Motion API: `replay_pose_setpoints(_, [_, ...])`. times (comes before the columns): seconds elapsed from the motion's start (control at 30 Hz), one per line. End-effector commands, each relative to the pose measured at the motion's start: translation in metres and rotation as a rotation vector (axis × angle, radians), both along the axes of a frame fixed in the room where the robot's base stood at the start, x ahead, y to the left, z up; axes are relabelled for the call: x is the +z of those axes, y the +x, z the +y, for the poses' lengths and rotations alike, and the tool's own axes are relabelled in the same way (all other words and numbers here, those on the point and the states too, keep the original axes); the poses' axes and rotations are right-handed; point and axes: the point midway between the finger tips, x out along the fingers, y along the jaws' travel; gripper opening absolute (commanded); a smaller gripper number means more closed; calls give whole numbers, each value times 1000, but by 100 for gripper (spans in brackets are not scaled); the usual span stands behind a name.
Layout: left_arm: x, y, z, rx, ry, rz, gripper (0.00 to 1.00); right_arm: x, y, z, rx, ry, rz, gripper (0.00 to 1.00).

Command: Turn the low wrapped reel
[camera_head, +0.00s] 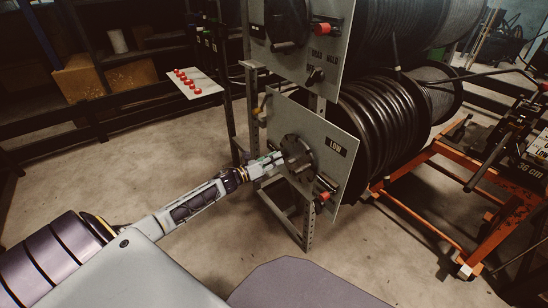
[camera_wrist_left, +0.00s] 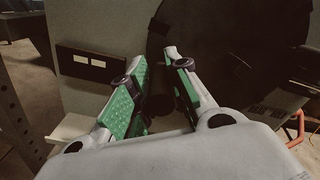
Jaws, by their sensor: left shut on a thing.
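The low wrapped reel (camera_head: 375,120) carries thick coils of black hose behind a tilted grey panel marked LOW (camera_head: 338,147). A dark round crank disc (camera_head: 300,152) sits on the front of that panel. My left gripper (camera_head: 282,160) reaches the disc's left side and is shut on its handle, which the fingers mostly hide. In the left wrist view the green-padded fingers (camera_wrist_left: 153,65) stand on either side of a dark handle (camera_wrist_left: 161,103), with the large dark disc (camera_wrist_left: 225,50) behind. My right gripper is not in view.
A red-tipped lever (camera_head: 323,197) sits low on the panel. Another reel with a red knob (camera_head: 322,29) is above. An orange cart (camera_head: 440,205) stands at right. A white board with red buttons (camera_head: 195,82) is at back left. Floor at left is clear.

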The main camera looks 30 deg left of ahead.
Motion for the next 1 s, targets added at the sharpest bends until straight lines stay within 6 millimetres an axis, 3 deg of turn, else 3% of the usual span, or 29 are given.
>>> replay_pose_setpoints(0.03, [-13, -5, -5, -5, -21, 26, 0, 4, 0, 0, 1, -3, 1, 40])
replay_pose_setpoints(0.3, [-24, -8, -12, -5, -169, 87, 0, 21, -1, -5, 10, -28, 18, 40])
replay_pose_setpoints(0.73, [-25, -7, -12, -4, -203, 98, 0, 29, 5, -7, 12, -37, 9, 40])
replay_pose_setpoints(0.77, [-25, -7, -12, -4, -203, 98, 20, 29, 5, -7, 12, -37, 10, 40])
replay_pose_setpoints(0.8, [-25, -7, -12, -3, -203, 97, 25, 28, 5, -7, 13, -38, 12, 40])
replay_pose_setpoints(0.9, [-23, -7, -11, -3, -204, 95, 38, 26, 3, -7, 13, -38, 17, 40])
replay_pose_setpoints(1.0, [-22, -6, -11, -3, -206, 94, 40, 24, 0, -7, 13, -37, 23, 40])
